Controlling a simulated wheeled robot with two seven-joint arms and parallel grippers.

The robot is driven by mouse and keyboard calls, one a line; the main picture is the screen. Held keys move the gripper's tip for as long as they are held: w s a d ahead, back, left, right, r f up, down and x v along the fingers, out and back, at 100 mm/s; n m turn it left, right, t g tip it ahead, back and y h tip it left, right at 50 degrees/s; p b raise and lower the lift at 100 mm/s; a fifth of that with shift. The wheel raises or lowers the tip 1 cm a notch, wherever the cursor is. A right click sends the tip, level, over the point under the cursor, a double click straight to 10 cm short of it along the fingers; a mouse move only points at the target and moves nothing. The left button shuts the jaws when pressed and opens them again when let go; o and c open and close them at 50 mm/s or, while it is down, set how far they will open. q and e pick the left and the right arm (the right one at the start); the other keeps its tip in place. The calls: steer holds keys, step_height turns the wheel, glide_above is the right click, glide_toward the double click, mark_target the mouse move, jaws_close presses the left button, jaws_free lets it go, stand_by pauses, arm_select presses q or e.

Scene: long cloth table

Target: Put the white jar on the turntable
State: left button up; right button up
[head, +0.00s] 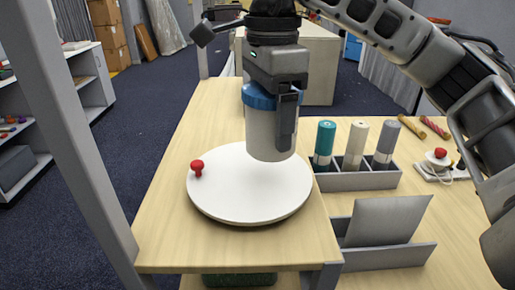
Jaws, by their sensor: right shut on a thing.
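The white jar (263,135) with a blue lid is in my right gripper (277,105), which points down and is shut on it. The jar is upright over the back right part of the white round turntable (235,197). I cannot tell whether its base touches the plate or hangs just above it. The turntable has a small red knob (197,167) at its left edge and lies on the wooden table. My left gripper is not in view.
A grey rack (357,180) with teal, cream and grey cylinders stands right of the turntable. A grey holder (388,240) is at the front right. A red button on a white base (437,158) and rolled items (412,127) lie farther right. The table behind left is clear.

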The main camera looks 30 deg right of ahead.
mark_target(259, 127)
steer(key=shift+w+a+f, duration=0.2)
steer(key=shift+w+f, duration=0.3)
steer(key=shift+f, duration=0.15)
steer(key=shift+w+a+f, duration=0.15)
steer(key=shift+w+f, duration=0.3)
steer(key=shift+f, duration=0.15)
steer(key=shift+w+f, duration=0.15)
steer(key=shift+f, duration=1.5)
steer(key=shift+f, duration=0.2)
steer(key=o, duration=1)
step_height(259, 127, up, 12)
steer(key=shift+r+p, duration=0.25)
steer(key=shift+p, duration=0.8)
